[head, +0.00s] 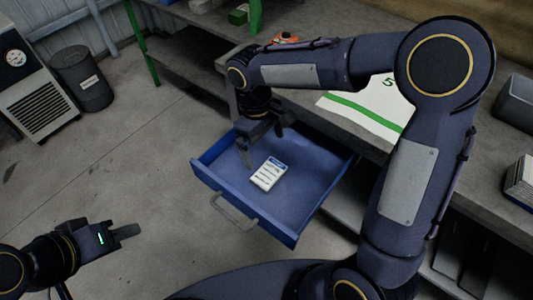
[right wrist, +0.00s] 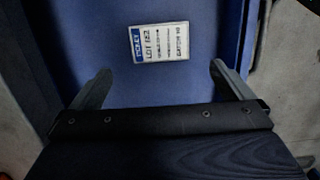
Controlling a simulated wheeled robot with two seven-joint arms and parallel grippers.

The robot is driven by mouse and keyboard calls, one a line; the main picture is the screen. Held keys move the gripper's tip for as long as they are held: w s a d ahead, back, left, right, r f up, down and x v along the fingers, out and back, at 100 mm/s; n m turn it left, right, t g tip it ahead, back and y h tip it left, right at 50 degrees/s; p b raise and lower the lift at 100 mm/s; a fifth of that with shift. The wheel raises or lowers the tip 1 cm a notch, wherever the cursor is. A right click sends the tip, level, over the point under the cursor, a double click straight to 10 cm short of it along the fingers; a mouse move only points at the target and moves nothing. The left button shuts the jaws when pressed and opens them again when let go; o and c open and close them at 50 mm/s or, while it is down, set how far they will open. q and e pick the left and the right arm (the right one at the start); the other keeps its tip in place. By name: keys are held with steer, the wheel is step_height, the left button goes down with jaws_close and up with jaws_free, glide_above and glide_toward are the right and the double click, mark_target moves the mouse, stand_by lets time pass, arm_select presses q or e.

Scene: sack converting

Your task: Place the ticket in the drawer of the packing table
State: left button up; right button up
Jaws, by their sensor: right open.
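The ticket (head: 268,174) is a small white card with a blue header and printed lines. It lies flat in the blue drawer (head: 309,207), which is pulled out from the packing table (head: 343,126). My right gripper (head: 263,145) is open and empty above the drawer, beside the ticket in the head view. In the right wrist view the ticket (right wrist: 158,43) lies beyond the two spread fingers, apart from both. My left gripper (head: 131,232) is low at the left, away from the table; its jaw opening cannot be made out.
A white sack with green print (head: 365,104) lies on the tabletop. A grey bin (head: 498,180) of stacked items is at the right edge. A dark barrel (head: 82,78) and a vented machine (head: 32,80) stand at the upper left. The floor left of the drawer is clear.

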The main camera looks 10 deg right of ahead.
steer(key=s+d+r+m+t+y, duration=0.2)
steer(key=s+d+r+m, duration=0.2)
steer(key=s+d+r, duration=0.35)
arm_select(q)
steer(key=shift+r, duration=0.25)
arm_select(e)
steer(key=s+d+f+m+t+y, duration=0.1)
steer(key=s+m+t, duration=0.4)
steer(key=s, duration=0.5)
steer(key=shift+s+d+f+y, duration=0.15)
steer(key=shift+d+f+y, duration=0.1)
steer(key=shift+d+y, duration=0.65)
